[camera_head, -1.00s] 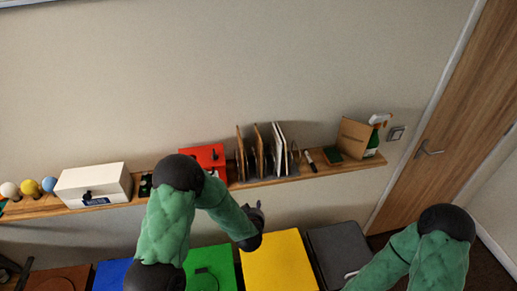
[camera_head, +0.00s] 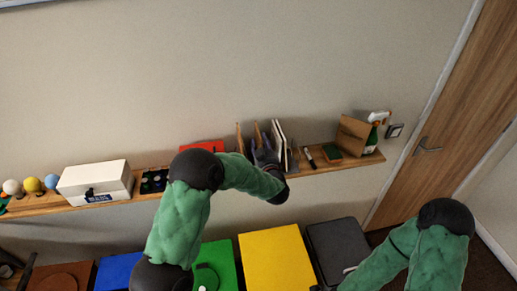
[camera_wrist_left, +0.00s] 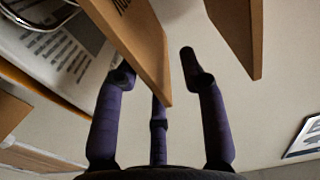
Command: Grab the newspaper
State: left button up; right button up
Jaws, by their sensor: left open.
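A white sheet with printed text, which looks like the newspaper (camera_wrist_left: 85,58), lies at the left of the left wrist view, partly hidden by a wooden board (camera_wrist_left: 143,50). In the head view, pale upright sheets (camera_head: 279,135) stand in a rack on the wall shelf; I cannot tell which is the newspaper. My left gripper (camera_wrist_left: 157,72) is open, with the board's lower end between its outer fingers in the picture; contact is unclear. In the head view, my left gripper (camera_head: 265,153) is at the rack, partly in front of it. My right gripper is out of sight.
The narrow shelf (camera_head: 213,176) also bears a white box (camera_head: 95,183), a red box (camera_head: 203,146), a marker (camera_head: 309,158) and a cardboard holder (camera_head: 352,134). Coloured bins, including a yellow one (camera_head: 277,260), stand below. A door (camera_head: 455,120) is at the right.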

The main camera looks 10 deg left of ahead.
aim_at(259, 134)
pick_arm(q)
jog(key=p+x, duration=0.1)
jog(key=x, duration=0.4)
jog(key=shift+d+r+p, duration=0.15)
jog(key=shift+p, duration=0.25)
grip_shut()
